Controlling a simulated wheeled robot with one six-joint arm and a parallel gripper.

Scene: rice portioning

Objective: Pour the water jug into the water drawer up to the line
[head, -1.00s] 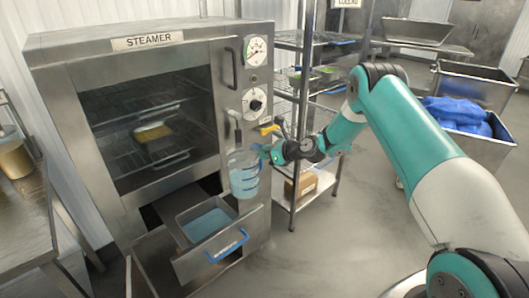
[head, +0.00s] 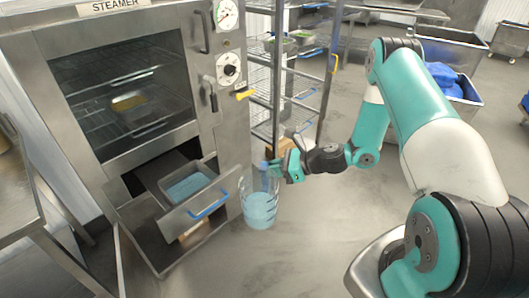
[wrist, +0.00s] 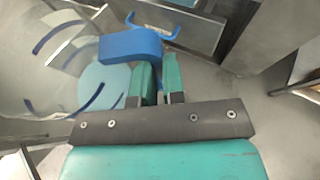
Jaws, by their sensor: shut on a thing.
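The clear water jug (head: 260,207) with blue marks hangs upright in my gripper (head: 283,172), to the right of the open drawer and apart from it. It holds blue water in its lower part. My gripper is shut on the jug's blue handle, and the wrist view shows the handle (wrist: 132,46) at the fingers. The water drawer (head: 198,206) is pulled out under the steamer, with a blue handle on its front. Blue water (head: 187,186) lies in its pan. The fill line cannot be made out.
The steamer (head: 130,85) stands behind the drawer with its door shut and a pan (head: 130,102) inside. A yellow-handled valve (head: 243,94) sticks out at its right. A wire rack (head: 290,80) stands behind my gripper. Floor is clear in front.

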